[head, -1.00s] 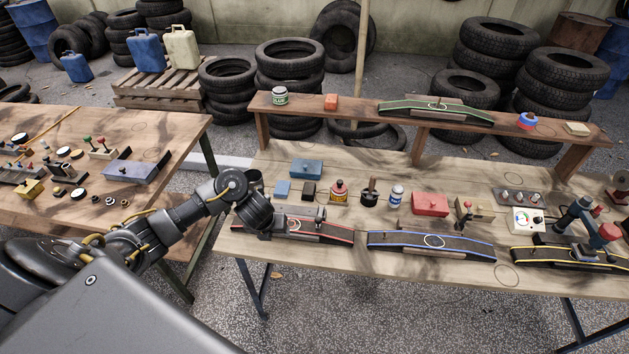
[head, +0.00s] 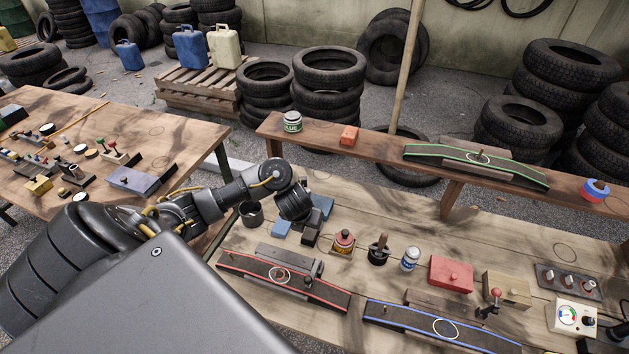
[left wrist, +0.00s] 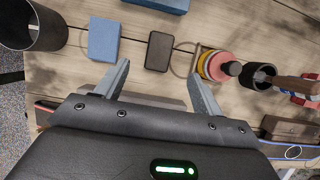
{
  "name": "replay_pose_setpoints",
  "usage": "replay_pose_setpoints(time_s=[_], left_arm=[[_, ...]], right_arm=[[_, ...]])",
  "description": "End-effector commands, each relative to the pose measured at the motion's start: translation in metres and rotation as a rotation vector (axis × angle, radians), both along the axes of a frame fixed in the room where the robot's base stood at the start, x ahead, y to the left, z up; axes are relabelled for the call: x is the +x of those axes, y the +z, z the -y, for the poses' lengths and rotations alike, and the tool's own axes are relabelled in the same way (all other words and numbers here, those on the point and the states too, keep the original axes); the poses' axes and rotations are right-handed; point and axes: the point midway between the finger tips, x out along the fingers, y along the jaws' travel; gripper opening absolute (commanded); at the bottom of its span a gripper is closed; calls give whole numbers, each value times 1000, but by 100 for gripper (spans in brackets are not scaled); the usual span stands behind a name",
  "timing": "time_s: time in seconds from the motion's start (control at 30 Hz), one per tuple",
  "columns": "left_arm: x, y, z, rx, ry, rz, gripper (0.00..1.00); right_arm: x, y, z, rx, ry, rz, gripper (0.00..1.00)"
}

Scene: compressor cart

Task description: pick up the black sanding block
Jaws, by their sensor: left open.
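The black sanding block (head: 309,238) lies on the wooden bench, right of a small blue block (head: 281,228), partly hidden by my left gripper in the head view. In the left wrist view the black block (left wrist: 159,51) lies just beyond my left gripper (left wrist: 158,72), roughly centred between its two fingertips. The gripper is open and empty, with its fingers wide apart. In the head view my left wrist hangs above and behind the block, and its fingers are hard to make out.
A dark cup (head: 251,213) stands left of the small blue block (left wrist: 104,39). A red-edged ramp (head: 316,292) lies in front.

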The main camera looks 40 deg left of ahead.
Motion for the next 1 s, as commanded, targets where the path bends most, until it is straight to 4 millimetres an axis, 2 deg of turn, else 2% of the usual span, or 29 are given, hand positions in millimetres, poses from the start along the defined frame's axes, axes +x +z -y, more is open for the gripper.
replay_pose_setpoints(time_s=[0.03, 0.2, 0.3, 0.5, 0.57, 0.8, 1.0], left_arm=[[2, -14, 0, -3, 3, -4, 68], [12, -38, -3, -4, 2, -4, 68], [17, -46, -4, -3, 1, -2, 68], [19, -49, -5, -1, 1, -2, 68], [19, -52, -6, -1, 1, -3, 68], [27, -87, -9, -3, 4, -3, 68], [33, -98, -11, 0, 0, -2, 68]], right_arm=[[-10, -11, 0, 0, 0, -13, 36], [-32, -27, 0, -1, 0, -44, 36], [-28, -31, -1, 0, 0, -39, 36], [4, -30, -7, 8, -1, 7, 36], [7, -31, -8, 10, -1, 10, 36], [-7, -44, -7, 7, -1, -9, 36], [-14, -47, -5, 5, 0, -20, 36]])
